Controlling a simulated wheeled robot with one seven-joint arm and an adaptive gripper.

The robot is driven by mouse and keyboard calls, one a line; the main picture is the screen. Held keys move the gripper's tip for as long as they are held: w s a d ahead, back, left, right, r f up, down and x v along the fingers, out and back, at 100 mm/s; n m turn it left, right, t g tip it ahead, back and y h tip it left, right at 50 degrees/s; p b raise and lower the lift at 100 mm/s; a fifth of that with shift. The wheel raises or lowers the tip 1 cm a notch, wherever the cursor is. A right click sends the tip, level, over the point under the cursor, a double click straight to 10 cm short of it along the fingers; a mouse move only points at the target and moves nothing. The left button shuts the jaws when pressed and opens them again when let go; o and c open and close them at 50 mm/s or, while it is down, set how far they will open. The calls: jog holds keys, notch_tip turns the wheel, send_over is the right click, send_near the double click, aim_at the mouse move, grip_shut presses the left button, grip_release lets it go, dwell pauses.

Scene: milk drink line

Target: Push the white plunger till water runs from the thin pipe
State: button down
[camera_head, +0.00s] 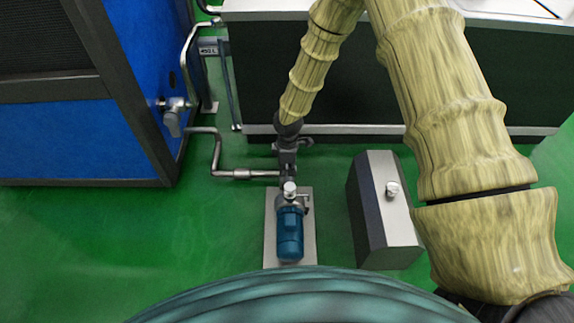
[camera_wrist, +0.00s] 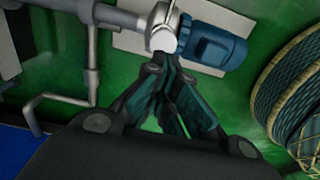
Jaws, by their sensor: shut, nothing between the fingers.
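A small white knob, which looks like the plunger (camera_head: 290,188), tops the pump at the near end of the pipe. It also shows as a pale round cap in the wrist view (camera_wrist: 163,41). My gripper (camera_head: 288,172) points down just behind it in the head view. In the wrist view my gripper (camera_wrist: 162,66) is shut and empty, its tips right beside the cap; I cannot tell whether they touch. A metal pipe (camera_head: 217,155) bends from the blue cabinet to the pump. A thinner bent pipe (camera_wrist: 60,99) shows at left in the wrist view.
The pump's blue motor (camera_head: 289,232) lies on a pale base plate (camera_head: 270,250). A dark box with a silver top and knob (camera_head: 372,215) stands to its right. The blue cabinet (camera_head: 125,40) is at left, a dark counter (camera_head: 260,75) behind. Green floor is open at lower left.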

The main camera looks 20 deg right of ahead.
aim_at(287, 187)
notch_tip(287, 187, down, 7)
jog(key=shift+f+b, duration=0.1)
jog(key=shift+b, duration=1.15)
jog(key=shift+f+p, duration=0.3)
jog(key=shift+f, duration=1.1)
jog(key=shift+s, duration=0.2)
jog(key=shift+r+p, duration=0.55)
jog(key=shift+p, duration=0.05)
notch_tip(287, 187, up, 13)
jog(key=p, duration=0.5)
jog(key=shift+w+p, duration=0.25)
jog(key=shift+p, duration=0.05)
